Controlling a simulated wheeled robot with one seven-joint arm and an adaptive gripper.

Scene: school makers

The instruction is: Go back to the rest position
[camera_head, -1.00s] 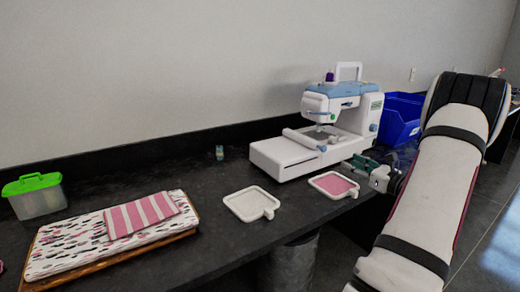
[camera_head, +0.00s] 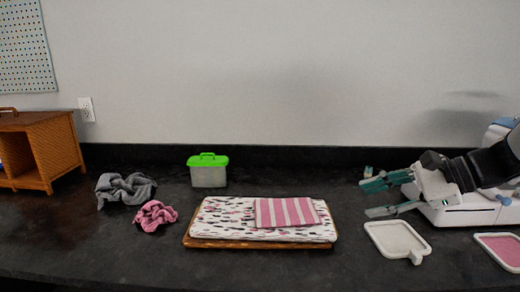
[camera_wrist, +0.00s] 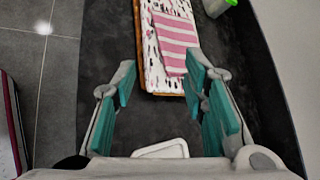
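My gripper (camera_head: 378,197) is at the right in the head view, above the dark table and in front of the white sewing machine (camera_head: 462,214). Its teal-padded fingers are apart with nothing between them. In the wrist view the gripper (camera_wrist: 164,100) is also open and empty, pointing over the table towards the patterned board. My arm hides much of the sewing machine.
A patterned board (camera_head: 220,219) with a pink striped cloth (camera_head: 287,212) lies mid-table. A green-lidded box (camera_head: 208,174), grey cloth (camera_head: 125,188), pink cloth (camera_head: 155,215) and wooden shelf (camera_head: 55,160) are left. A white tray (camera_head: 397,240) and pink-filled tray (camera_head: 503,248) lie front right.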

